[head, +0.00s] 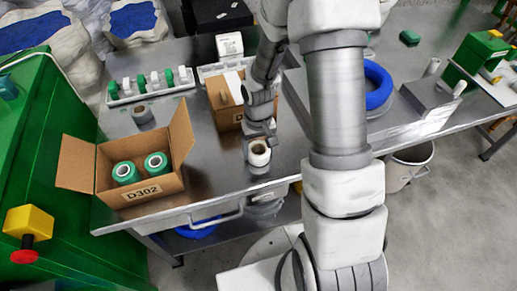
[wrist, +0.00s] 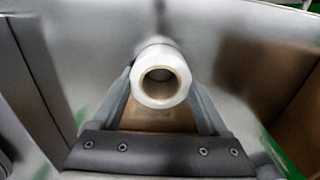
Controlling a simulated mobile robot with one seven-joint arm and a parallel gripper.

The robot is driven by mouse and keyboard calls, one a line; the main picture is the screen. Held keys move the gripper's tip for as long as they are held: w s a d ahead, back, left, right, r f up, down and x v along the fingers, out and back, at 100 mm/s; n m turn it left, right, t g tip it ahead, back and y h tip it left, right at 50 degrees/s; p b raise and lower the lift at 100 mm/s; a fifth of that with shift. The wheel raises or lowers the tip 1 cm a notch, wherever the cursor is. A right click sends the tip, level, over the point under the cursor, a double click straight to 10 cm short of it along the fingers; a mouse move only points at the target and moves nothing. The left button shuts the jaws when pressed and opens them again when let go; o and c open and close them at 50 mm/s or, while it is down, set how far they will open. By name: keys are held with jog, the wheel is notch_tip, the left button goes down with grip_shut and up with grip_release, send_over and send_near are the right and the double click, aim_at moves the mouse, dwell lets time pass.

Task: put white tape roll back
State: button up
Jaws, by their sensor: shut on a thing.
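The white tape roll (head: 259,154) is near the table's front edge in the head view, at the end of my arm. In the wrist view the white tape roll (wrist: 150,93) shows end-on, with a brown core ring and a dark hole. My gripper (wrist: 163,84) has one finger on each side of the roll and is shut on it. In the head view my gripper (head: 259,142) is just above and behind the roll. Whether the roll touches the table is hard to tell.
An open cardboard box (head: 140,177) marked D302, holding two green rolls (head: 126,172), stands left. Another cardboard box (head: 222,103) stands behind my gripper. A grey roll (head: 142,114) and a white rack (head: 150,93) are at back left. Bare metal tabletop lies between the boxes.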

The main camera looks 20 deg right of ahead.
jog(key=shift+f, duration=0.2)
jog(key=o, duration=1.2)
jog(key=shift+o, duration=0.2)
jog(key=shift+r, duration=0.1)
jog(key=s+r+t+p, duration=0.2)
jog(key=s+r, duration=0.1)
jog(key=r, duration=1.1)
jog(key=s+r+t+p, duration=0.1)
jog(key=s+r, duration=0.3)
jog(key=r, duration=0.9)
jog(key=s+a+r+t, duration=0.1)
jog(key=s+r+t, duration=0.1)
jog(key=s+r, duration=0.4)
jog(key=shift+s+r+t, duration=0.3)
jog(key=shift+s+r, duration=0.05)
jog(key=shift+s, duration=0.7)
